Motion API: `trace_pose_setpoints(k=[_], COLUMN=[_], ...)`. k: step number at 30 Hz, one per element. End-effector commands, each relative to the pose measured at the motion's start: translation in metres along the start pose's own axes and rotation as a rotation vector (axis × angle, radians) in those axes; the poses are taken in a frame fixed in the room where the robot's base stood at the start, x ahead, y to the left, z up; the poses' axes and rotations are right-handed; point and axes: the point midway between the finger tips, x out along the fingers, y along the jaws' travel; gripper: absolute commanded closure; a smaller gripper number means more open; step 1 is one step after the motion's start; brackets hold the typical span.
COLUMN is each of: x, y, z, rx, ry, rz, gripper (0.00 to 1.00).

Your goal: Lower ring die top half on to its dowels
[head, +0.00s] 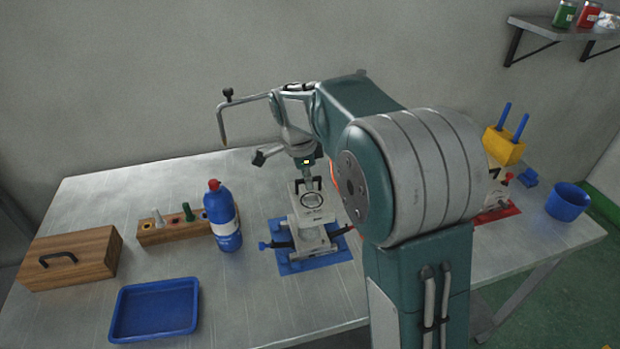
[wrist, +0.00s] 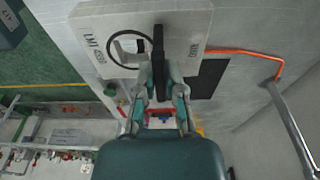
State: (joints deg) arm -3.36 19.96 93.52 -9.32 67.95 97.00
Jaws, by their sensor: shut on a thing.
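The ring die top half (head: 311,213) is a pale block with a dark ring mark and a black handle. My gripper (head: 309,182) is shut on that handle from above. In the wrist view the top half (wrist: 195,28) fills the upper middle, with its handle between my fingers (wrist: 160,88). The lower die half (head: 313,240) sits on a blue mat (head: 318,262) with dark clamps at its sides. The top half is above the lower half and looks slightly tilted. The dowels are hidden, and I cannot tell whether the halves touch.
A blue bottle (head: 223,218) and a wooden peg block (head: 165,234) stand left of the die. A wooden box (head: 70,258) and blue tray (head: 155,311) are farther left. A yellow holder (head: 503,146) and blue cup (head: 568,203) are right. The table front has clear room.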

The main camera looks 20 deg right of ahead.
Motion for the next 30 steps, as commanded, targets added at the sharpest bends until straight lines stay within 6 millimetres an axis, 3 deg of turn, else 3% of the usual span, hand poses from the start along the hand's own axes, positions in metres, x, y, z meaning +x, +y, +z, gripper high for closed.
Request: trace_pose_setpoints(k=[18, 30], x=[0.044, 0.054], y=[-0.001, -0.001], z=[0.006, 0.008], rx=[0.0, -0.001], ry=[-0.002, -0.001], rz=[-0.001, -0.001], gripper=[1.0, 1.0])
